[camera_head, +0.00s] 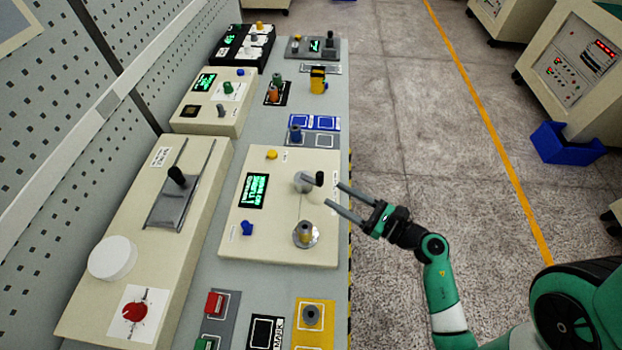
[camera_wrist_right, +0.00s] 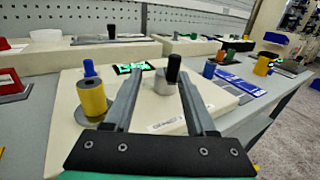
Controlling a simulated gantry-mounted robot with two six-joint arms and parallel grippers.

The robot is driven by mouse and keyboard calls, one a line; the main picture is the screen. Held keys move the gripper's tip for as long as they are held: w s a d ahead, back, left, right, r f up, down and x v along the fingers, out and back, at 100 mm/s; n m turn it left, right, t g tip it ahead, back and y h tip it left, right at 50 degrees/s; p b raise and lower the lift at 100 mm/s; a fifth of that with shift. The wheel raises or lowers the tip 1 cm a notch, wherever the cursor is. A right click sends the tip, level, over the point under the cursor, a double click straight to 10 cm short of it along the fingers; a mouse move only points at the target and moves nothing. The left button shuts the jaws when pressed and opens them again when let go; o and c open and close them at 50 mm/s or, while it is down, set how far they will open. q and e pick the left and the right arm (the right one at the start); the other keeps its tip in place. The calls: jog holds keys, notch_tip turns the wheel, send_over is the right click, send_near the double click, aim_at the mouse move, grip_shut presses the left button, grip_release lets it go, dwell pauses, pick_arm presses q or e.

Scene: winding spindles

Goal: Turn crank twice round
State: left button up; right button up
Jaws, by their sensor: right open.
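The crank is on the beige winder panel (camera_head: 275,235) in the middle of the bench. Its black handle knob (camera_head: 320,178) stands at the right of a silver hub (camera_head: 303,182). In the right wrist view the black knob (camera_wrist_right: 173,68) rises above the silver hub (camera_wrist_right: 165,84), between my fingers and beyond their tips. A spindle with a yellow spool (camera_head: 305,235) sits below the crank. My right gripper (camera_head: 334,196) is open and empty, its two fingers pointing at the crank from the right, apart from the knob. My left gripper is not in view.
The panel also carries a green-lit display (camera_head: 254,190), a yellow button (camera_head: 271,154) and a blue knob (camera_head: 247,228). A blue-framed tray (camera_head: 314,122) lies behind the panel. A box with a black lever (camera_head: 178,177) stands at left.

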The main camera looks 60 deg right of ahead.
aim_at(311, 177)
jog(key=shift+m+h, duration=0.3)
jog(key=shift+h, duration=0.2)
jog(key=w+d, duration=0.1)
jog(key=w, duration=0.2)
jog(key=w+d, duration=0.1)
jog(key=w, duration=0.3)
jog(key=w+d, duration=0.1)
jog(key=w, duration=0.2)
jog(key=shift+w+d+f, duration=0.2)
jog(key=shift+w+d, duration=0.1)
grip_shut()
